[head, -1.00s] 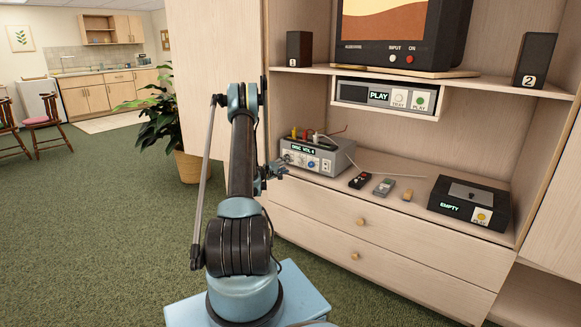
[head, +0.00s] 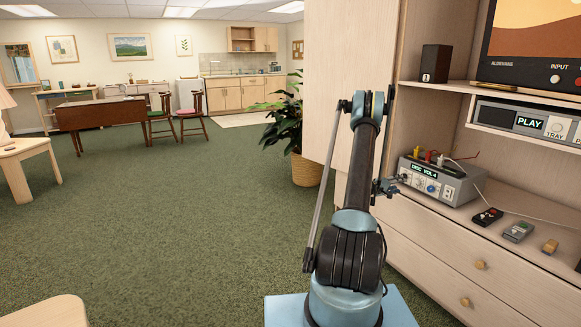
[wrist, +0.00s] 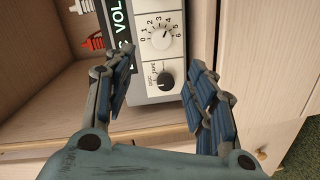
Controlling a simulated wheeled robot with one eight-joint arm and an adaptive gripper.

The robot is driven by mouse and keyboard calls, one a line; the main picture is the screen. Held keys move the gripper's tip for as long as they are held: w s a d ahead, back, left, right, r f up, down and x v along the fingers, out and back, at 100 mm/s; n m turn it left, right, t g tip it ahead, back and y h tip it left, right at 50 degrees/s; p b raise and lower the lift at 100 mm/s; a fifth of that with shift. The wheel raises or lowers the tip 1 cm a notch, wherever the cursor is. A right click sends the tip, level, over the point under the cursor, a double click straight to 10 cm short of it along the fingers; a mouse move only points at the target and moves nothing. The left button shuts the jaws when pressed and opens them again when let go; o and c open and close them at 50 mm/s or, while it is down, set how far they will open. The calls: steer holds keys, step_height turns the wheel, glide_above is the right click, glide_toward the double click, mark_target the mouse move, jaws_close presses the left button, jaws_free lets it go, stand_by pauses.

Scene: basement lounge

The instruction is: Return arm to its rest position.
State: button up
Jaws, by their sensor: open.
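My gripper (wrist: 165,95) is open in the wrist view, its two blue-padded fingers apart with nothing between them. Past the fingertips is the front of a grey box (wrist: 160,35) with a dial, a black knob and a label partly reading "VOL". In the head view my gripper (head: 388,186) is small, at the left front of that same box (head: 445,186), labelled "DISC VOL". I cannot tell whether it touches the box. My arm stands upright, then bends down toward the shelf.
The wooden cabinet (head: 440,245) with drawers fills the right. Small remotes (head: 488,217) lie on its shelf beside the box. A potted plant (head: 288,125) stands behind my arm. Green carpet (head: 190,230) is open to the left. A pale tabletop edge (head: 45,312) is at lower left.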

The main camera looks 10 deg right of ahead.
steer(key=s+a+r+m+g+y, duration=0.1)
steer(key=s+a+r+y, duration=0.3)
steer(key=a+r, duration=0.8)
steer(key=s+a+r+y, duration=0.3)
steer(key=s+a+r, duration=0.5)
steer(key=s+a, duration=0.3)
steer(key=s+a+f+g+y, duration=0.1)
steer(key=s+a+f+y, duration=0.1)
steer(key=s+a, duration=0.6)
steer(key=s+a+f+y, duration=0.3)
steer(key=s+a, duration=0.6)
steer(key=s, duration=0.7)
steer(key=s+a+f+n+g+y, duration=0.1)
steer(key=s+a+f+y, duration=0.2)
steer(key=s+a, duration=0.5)
steer(key=s+y, duration=0.1)
steer(key=s, duration=0.3)
steer(key=shift+s+a+g, duration=0.25)
steer(key=shift+s+g, duration=0.05)
